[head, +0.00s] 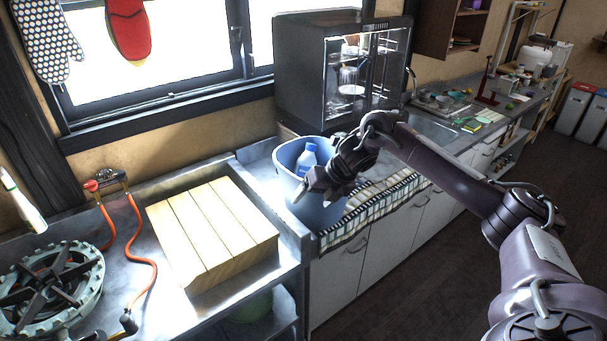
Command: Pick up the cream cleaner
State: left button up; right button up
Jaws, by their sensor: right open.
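A blue bottle with a pale cap (306,158), which looks like the cream cleaner, stands inside a light blue bucket (287,150). The bucket's wall hides its lower part. My right arm reaches in from the right, and my right gripper (316,189) is over the bucket's front right side. The gripper is open, with its fingers pointing down and left. It is just right of and in front of the bottle, and no grip on the bottle shows. My left gripper is out of view.
A wooden slatted box (212,229) is left of the bucket, with a gas burner (48,287) and an orange hose (147,250) farther left. A dark glass-fronted cabinet (300,75) stands behind the bucket. A checked cloth (378,205) lies along the counter edge. Floor is clear at the lower right.

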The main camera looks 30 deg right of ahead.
aim_at(306, 161)
jog(key=i+l, duration=0.8)
